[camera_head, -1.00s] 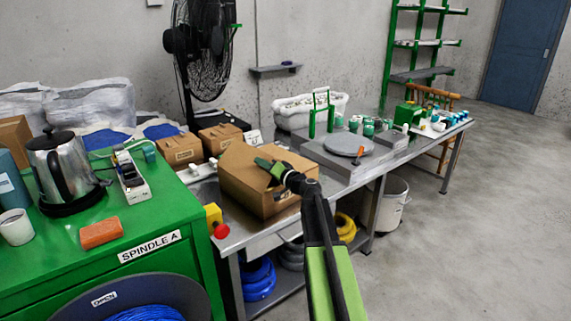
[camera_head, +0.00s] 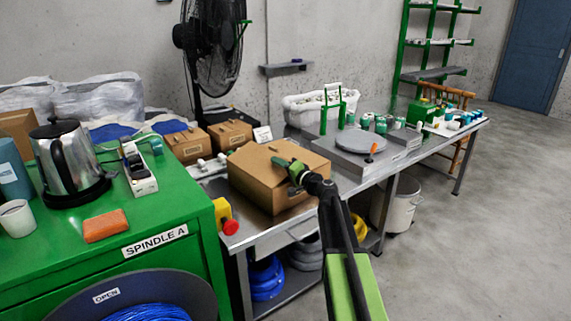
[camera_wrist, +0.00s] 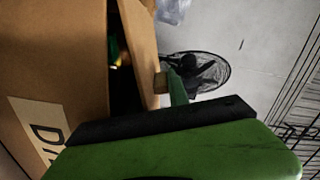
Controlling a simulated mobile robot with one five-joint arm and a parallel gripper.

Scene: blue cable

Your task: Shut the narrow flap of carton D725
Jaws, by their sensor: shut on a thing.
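Carton D725 (camera_head: 290,195) is a brown box on the near left part of the metal bench. Its narrow flap (camera_head: 262,160) lies almost flat over the top in the head view. In the wrist view the carton wall (camera_wrist: 55,60) fills the left, with a partly cut-off "D7" label. A dark gap separates that wall from the flap (camera_wrist: 138,45), so the flap is slightly raised. My gripper (camera_head: 282,163) is at the top of the carton, shut on the flap's edge; its green finger shows in the wrist view (camera_wrist: 177,88). The exact contact is partly hidden.
Two small brown cartons (camera_head: 185,146) stand behind. A red button on a yellow box (camera_head: 226,218) is close at the left. A metal stand with a round plate (camera_head: 360,142) is at the right. The green cabinet (camera_head: 170,215) is at the left.

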